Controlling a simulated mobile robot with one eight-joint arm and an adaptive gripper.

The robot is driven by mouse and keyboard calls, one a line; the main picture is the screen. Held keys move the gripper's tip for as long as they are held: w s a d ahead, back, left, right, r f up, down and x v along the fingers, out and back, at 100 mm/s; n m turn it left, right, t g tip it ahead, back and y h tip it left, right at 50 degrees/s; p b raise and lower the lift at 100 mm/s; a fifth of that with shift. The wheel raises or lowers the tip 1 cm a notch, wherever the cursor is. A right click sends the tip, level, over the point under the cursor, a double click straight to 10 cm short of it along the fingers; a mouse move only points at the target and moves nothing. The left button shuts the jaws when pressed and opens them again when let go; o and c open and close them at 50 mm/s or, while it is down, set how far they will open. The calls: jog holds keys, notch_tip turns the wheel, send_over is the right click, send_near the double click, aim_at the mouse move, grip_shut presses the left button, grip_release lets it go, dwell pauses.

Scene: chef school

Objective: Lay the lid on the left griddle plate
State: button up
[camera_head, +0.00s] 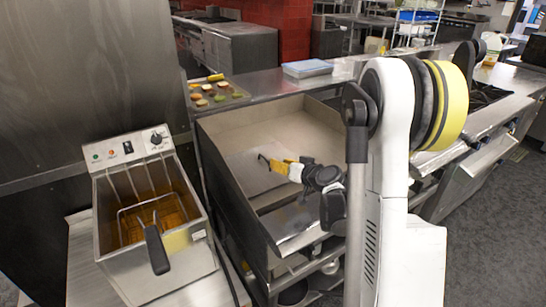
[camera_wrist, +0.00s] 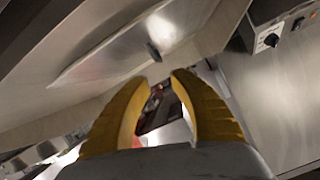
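The lid (camera_head: 244,172) is a thin, flat metal sheet with a small dark handle, over the griddle (camera_head: 290,127) in the head view. Its left and back edges appear close to the griddle surface; I cannot tell whether it rests flat. In the wrist view the lid (camera_wrist: 115,55) is a pale panel at upper left with the dark handle on it. My gripper (camera_head: 279,165) is just right of the handle in the head view. In the wrist view my gripper (camera_wrist: 159,80) has its yellow fingertips apart, with nothing held between them. My arm hides the griddle's right part.
A fryer (camera_head: 150,265) with a basket and dark handle stands left of the griddle. A tray of food pieces (camera_head: 217,93) and a pale blue container (camera_head: 307,68) are behind it. Raised metal walls border the griddle. A stove (camera_head: 487,97) stands at right.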

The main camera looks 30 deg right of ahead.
jog(key=shift+s+r, duration=0.2)
jog(key=shift+s, duration=0.15)
jog(key=s+a+r+n+g, duration=0.1)
jog(key=s+a+r, duration=0.25)
jog(key=a, duration=0.25)
jog(key=s+a+r+n+g+y, duration=0.1)
jog(key=s+a+r+g, duration=0.1)
jog(key=s+a, duration=0.25)
jog(key=s+a+r+g, duration=0.1)
jog(key=s+a+r, duration=0.15)
jog(key=a, duration=0.35)
jog(key=s+a+n+g+h, duration=0.1)
jog(key=s+a, duration=0.4)
jog(key=s, duration=1.3)
jog(key=shift+f+g+h, duration=0.35)
jog(key=shift+g+h, duration=0.15)
jog(key=shift+g, duration=0.6)
